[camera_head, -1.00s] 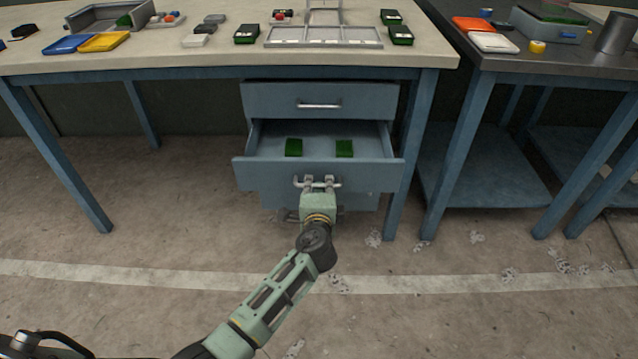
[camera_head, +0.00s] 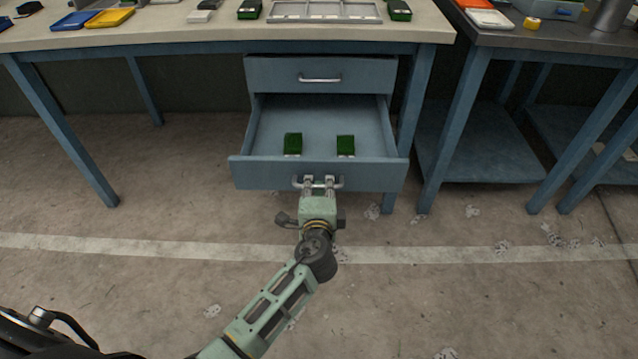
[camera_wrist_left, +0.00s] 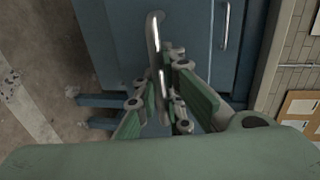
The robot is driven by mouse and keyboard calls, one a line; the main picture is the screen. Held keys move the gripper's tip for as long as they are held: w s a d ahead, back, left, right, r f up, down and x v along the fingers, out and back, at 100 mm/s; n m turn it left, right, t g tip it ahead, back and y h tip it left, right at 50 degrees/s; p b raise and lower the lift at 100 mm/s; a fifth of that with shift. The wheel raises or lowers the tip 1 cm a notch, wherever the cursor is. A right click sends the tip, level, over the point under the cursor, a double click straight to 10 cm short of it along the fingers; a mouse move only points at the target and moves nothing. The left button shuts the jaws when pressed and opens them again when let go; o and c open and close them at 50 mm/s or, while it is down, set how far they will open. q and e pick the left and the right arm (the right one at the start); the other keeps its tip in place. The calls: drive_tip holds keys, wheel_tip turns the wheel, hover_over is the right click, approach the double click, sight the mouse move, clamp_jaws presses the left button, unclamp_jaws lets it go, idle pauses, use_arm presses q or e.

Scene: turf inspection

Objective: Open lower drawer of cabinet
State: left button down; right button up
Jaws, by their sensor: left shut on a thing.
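The blue cabinet under the workbench has an upper drawer (camera_head: 320,76), which is closed. Its lower drawer (camera_head: 250,174) is pulled well out, and two green blocks (camera_head: 293,143) (camera_head: 345,145) lie inside it. My left gripper (camera_head: 318,183) is at the drawer's front and shut on the lower drawer handle (camera_head: 300,181). In the left wrist view, the handle (camera_wrist_left: 154,45) runs between the fingers of my left gripper (camera_wrist_left: 160,105). The right gripper is not in view.
The workbench top (camera_head: 150,32) above carries trays and small items. A table leg (camera_head: 62,130) stands at the left. A second table with a lower shelf (camera_head: 475,150) stands at the right. The floor before the drawer is clear except for scraps.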

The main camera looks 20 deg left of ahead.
use_arm(q)
drive_tip(key=c, duration=2.1)
unclamp_jaws()
drive_tip(key=v, duration=1.2)
